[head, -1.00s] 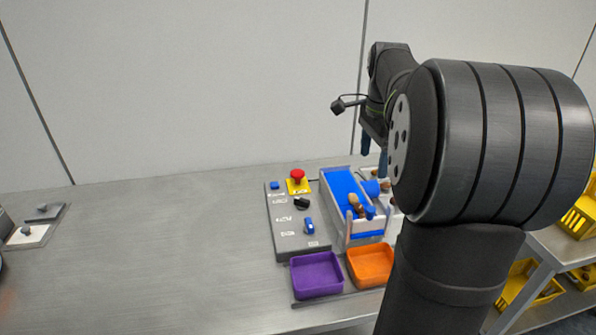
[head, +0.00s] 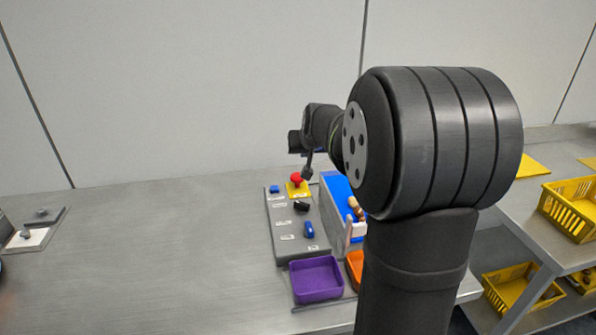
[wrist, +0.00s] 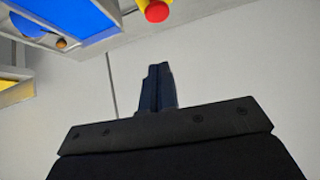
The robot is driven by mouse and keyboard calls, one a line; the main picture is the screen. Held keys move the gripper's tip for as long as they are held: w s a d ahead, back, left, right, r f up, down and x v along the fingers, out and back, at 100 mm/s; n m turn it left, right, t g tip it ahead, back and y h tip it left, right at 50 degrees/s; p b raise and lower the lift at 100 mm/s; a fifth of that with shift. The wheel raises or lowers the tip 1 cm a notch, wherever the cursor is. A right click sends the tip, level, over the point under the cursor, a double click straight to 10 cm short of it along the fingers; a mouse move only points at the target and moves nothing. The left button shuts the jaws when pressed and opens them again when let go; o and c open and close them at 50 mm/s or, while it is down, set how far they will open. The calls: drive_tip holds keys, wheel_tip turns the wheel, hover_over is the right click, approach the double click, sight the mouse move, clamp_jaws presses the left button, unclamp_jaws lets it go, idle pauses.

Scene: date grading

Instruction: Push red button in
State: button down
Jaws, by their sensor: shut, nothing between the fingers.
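The red button (head: 296,179) is a mushroom-shaped button on a yellow plate (head: 297,191) at the far end of the grey control panel (head: 289,246). In the head view my wrist is above and behind the panel's far end. The fingers are hard to make out there.
The panel also carries a blue switch (head: 309,229), a black knob (head: 301,206) and a small blue button (head: 275,189). A blue belt (head: 337,188) stands close on the right, partly behind my arm. A purple tray (head: 316,279) is in front. The table's left is mostly clear.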

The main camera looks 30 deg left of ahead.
drive_tip(key=shift+a+n, duration=0.4)
drive_tip(key=shift+a, duration=0.05)
drive_tip(key=shift+f, duration=0.1)
hover_over(296, 173)
drive_tip(key=s+d, duration=0.2)
wheel_tip(296, 173, down, 7)
drive_tip(key=shift+f, duration=0.15)
wheel_tip(296, 173, down, 3)
drive_tip(key=shift+f, duration=0.3)
